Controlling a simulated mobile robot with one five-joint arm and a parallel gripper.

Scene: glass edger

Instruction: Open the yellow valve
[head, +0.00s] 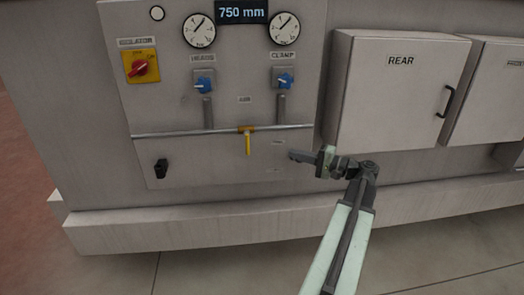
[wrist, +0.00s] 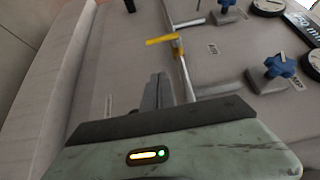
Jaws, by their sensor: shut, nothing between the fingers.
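The yellow valve (head: 248,141) sits on a thin horizontal pipe across the grey machine panel, in the middle of the head view. Its lever hangs down, square to the pipe. In the wrist view the valve (wrist: 164,40) shows near the top, its lever pointing left. My gripper (head: 292,155) is shut and empty, to the right of the lever and a little lower, pointing left. In the wrist view my gripper (wrist: 158,80) is below the lever in the picture, with a gap between them. I see no contact with the valve.
Two blue knobs (head: 204,85) (head: 283,80) and gauges (head: 198,30) are above the pipe (head: 180,133). A red-and-yellow isolator switch (head: 140,67) is at left. A black fitting (head: 161,169) sits low left. The REAR cabinet (head: 392,95) stands out at right. A plinth ledge (head: 180,228) runs below.

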